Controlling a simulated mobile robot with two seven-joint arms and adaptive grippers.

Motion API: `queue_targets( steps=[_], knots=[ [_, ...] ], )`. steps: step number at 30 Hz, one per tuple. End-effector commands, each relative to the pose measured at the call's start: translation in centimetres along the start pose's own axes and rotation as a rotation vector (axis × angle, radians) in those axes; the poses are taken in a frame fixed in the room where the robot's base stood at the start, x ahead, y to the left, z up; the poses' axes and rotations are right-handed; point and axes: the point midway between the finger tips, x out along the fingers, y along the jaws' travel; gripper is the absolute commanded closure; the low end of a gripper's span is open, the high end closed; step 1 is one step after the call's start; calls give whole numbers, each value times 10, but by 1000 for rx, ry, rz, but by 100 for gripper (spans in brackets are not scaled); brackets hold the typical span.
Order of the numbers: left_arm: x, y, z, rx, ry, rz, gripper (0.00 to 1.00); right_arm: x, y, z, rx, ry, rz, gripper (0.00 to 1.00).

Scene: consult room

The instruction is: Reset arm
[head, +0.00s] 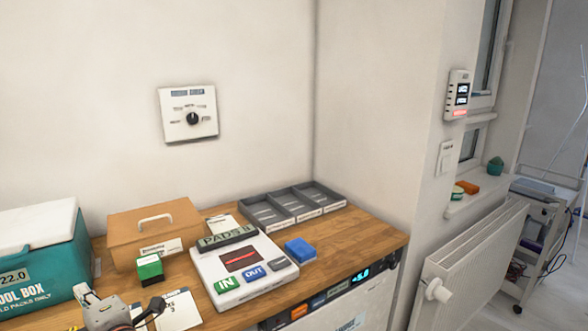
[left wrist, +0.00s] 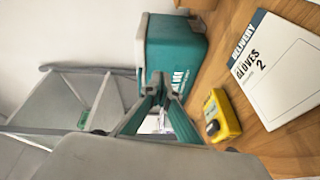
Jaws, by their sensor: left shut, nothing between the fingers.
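My left gripper (head: 150,312) shows at the bottom left of the head view, over the near edge of the wooden counter (head: 345,237). Its grey wrist and dark fingers are partly cut off by the frame. In the left wrist view the fingers of my left gripper (left wrist: 157,80) come together at the tips, shut with nothing held. Behind them stands the teal cool box (left wrist: 175,42), which also shows in the head view (head: 45,262). My right gripper is in neither view.
The counter holds a brown case (head: 125,222), a green block (head: 150,268), a white device (head: 212,262), a blue block (head: 300,249) and a grey divided tray (head: 318,190). A yellow device (left wrist: 222,115) and a gloves delivery sheet (left wrist: 280,75) lie near my left gripper.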

Motion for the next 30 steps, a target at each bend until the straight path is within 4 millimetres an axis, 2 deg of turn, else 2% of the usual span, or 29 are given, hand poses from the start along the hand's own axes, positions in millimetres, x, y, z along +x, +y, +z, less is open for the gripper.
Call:
queue_targets(
  steps=[1, 3, 6, 8, 11, 12, 15, 20, 23, 27, 30],
  knots=[
    [-6, 8, -5, 75, 6, 111, 100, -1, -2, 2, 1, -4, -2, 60],
    [-18, 22, -2, 177, -11, 271, 100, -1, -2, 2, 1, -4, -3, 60],
    [-47, 32, 18, 336, -88, 479, 100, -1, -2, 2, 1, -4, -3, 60],
    [-69, 27, 37, 443, -162, 587, 100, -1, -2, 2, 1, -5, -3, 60],
    [-110, 1, 73, 632, -322, 735, 100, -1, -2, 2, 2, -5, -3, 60],
    [-127, -16, 87, 708, -394, 778, 100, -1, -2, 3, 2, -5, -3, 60],
    [-163, -64, 111, 879, -559, 845, 100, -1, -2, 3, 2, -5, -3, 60],
    [-208, -150, 125, 1124, -796, 871, 100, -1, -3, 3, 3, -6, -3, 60],
    [-232, -209, 120, 1276, -935, 854, 100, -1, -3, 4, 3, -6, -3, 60],
    [-256, -284, 97, 1478, -1098, 799, 100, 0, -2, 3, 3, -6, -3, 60],
    [-266, -322, 78, 1590, -1175, 756, 100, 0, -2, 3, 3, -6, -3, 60]
  ],
)
